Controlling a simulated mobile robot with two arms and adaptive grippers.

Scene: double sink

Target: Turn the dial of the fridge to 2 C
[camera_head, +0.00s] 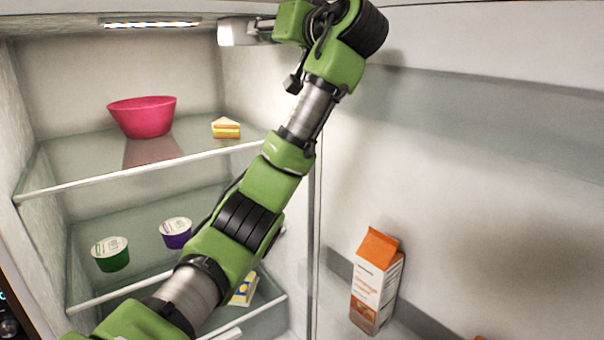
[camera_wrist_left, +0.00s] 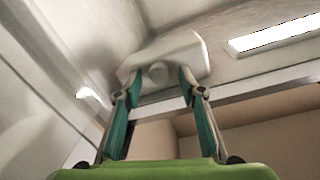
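The fridge dial (camera_wrist_left: 158,73) is a small round pale knob on a white housing (camera_wrist_left: 183,52) under the fridge ceiling. The housing also shows in the head view (camera_head: 232,32), at the top of the fridge's right inner wall. My left gripper (camera_wrist_left: 160,78) is open, with one teal finger on each side of the dial and a visible gap to it. In the head view the gripper (camera_head: 266,30) is partly hidden by my wrist and points left at the housing. Dial marks and setting cannot be read. My right gripper is not in view.
A lit lamp strip (camera_head: 150,23) is on the ceiling left of the housing. Glass shelves hold a pink bowl (camera_head: 142,117), a cake slice (camera_head: 226,128) and tubs (camera_head: 110,254). An orange-topped carton (camera_head: 376,283) stands in the door at right. My arm crosses before the shelves.

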